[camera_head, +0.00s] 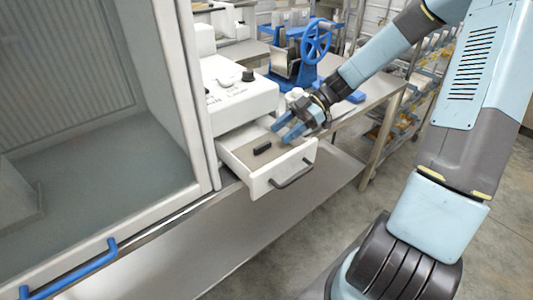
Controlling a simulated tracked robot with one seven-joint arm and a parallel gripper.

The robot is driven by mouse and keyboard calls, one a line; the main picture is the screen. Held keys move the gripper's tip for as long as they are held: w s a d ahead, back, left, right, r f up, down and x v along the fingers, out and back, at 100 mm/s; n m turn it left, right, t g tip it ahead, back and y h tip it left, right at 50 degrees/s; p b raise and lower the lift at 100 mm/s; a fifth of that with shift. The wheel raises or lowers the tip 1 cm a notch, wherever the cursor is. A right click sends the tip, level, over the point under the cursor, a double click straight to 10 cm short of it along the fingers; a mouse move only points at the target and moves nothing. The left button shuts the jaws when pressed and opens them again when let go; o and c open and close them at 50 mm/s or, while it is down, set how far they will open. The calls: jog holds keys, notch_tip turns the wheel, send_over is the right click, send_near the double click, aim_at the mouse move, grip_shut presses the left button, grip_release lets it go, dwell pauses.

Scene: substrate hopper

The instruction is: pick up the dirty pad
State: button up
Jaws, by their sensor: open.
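An open white drawer (245,180) sticks out from under a white machine on the steel bench. A small black block (262,148) lies on the brown-grey floor of the drawer; it may be the dirty pad, but I cannot tell at this size. My gripper (282,128) has blue fingers. It is open and empty above the drawer's far right part, to the right of the black block and apart from it. The drawer's far right corner is partly hidden behind my gripper.
The white machine (232,92) stands behind the drawer. The drawer's grey handle (292,174) faces the front. A blue device with a handwheel (316,40) stands on the bench behind. A large cabinet with a blue handle (70,272) fills the left.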

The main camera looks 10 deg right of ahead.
aim_at(264, 143)
jog(key=x, duration=0.5)
jog(key=shift+w+a+r, duration=0.25)
jog(key=shift+s+a+f, duration=0.25)
jog(key=shift+a+f, duration=0.1)
jog(key=shift+a, duration=0.2)
grip_shut()
